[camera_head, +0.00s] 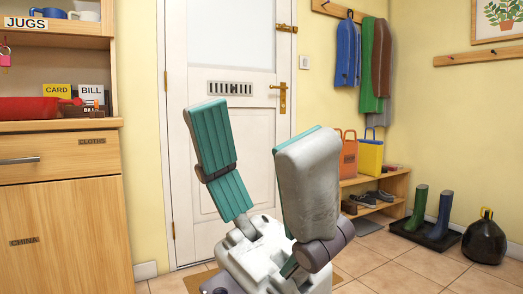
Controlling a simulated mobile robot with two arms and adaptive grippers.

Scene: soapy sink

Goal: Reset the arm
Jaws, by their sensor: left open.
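My left gripper (256,122) is large in the middle of the head view, in front of the white door. Its two fingers point up and stand wide apart, with teal pads on the inner faces. Nothing is held between them; the door shows through the gap. The pale grey wrist body is at the bottom centre, cut off by the frame edge. The rest of the left arm is out of frame. My right gripper does not show.
A wooden cabinet (60,215) stands on the left. A white door (255,60) is behind the gripper. On the right are a shoe bench (392,185), boots on a tray (425,240) and a black bag (485,240). Tiled floor (395,265) is clear at lower right.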

